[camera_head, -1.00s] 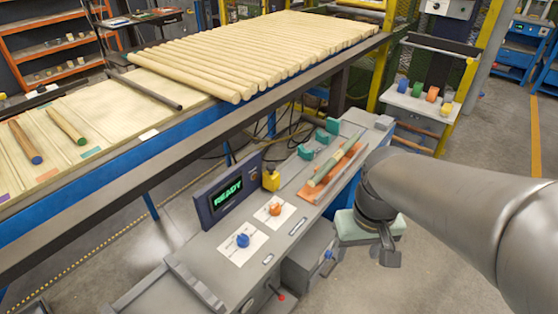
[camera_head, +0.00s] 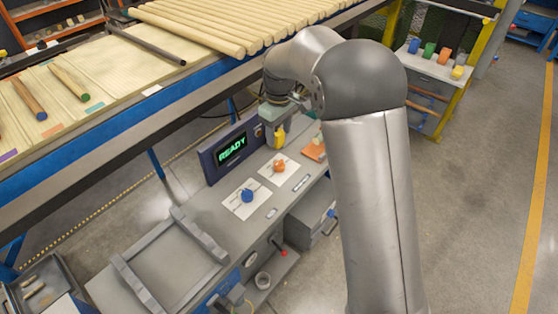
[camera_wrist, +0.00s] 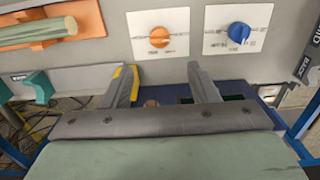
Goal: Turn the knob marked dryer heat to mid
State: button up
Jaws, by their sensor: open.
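Two knobs stand on white plates on the grey console top. The orange knob (camera_head: 279,166) is the farther one; the blue knob (camera_head: 247,195) is nearer. In the wrist view the orange knob (camera_wrist: 159,37) lies just beyond and between my open fingers, and the blue knob (camera_wrist: 239,33) is to its right. The plates' lettering is too small to read, so I cannot tell which is dryer heat. My gripper (camera_wrist: 162,76) is open and empty, apart from both knobs. In the head view my gripper (camera_head: 277,133) is partly hidden by the arm, behind the orange knob.
A display (camera_head: 232,150) reading READY stands behind the knobs. An orange holder with a green rod (camera_wrist: 40,30) lies left in the wrist view. A grey frame (camera_head: 172,262) sits at the console's near end.

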aim_at(279, 162)
notch_tip(279, 162, down, 13)
jog(key=shift+r+p, duration=0.2)
jog(key=shift+p, duration=0.35)
jog(key=c, duration=1)
